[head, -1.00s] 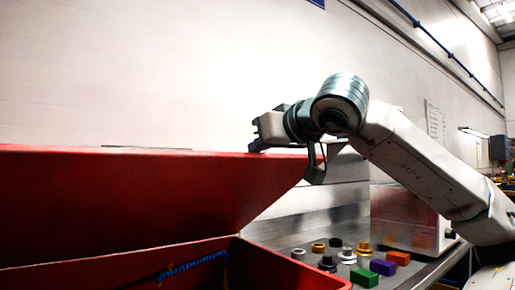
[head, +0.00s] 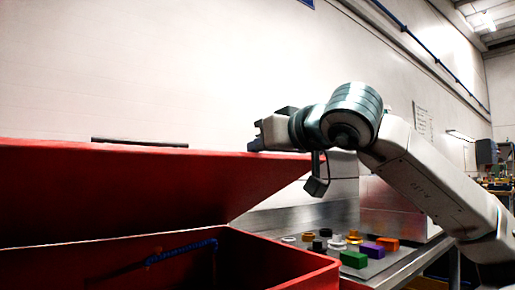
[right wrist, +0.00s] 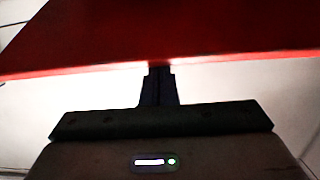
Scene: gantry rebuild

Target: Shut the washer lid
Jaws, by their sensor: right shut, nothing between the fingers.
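The washer is a large red box (head: 275,262) at the lower left of the head view, open at the top. Its red lid (head: 120,190) is partly open, slanting up over the box. My right gripper (head: 254,144) is shut and empty at the lid's upper edge, near its right end. In the right wrist view, the shut fingertips (right wrist: 160,68) meet the edge of the lid (right wrist: 170,30); whether they press on it is hard to tell. My left gripper is not in view.
A metal bench (head: 300,222) right of the washer holds several small parts, with green (head: 354,259), purple (head: 372,251) and orange (head: 386,244) blocks. A blue hose (head: 182,252) lies inside the washer. A pale wall stands behind.

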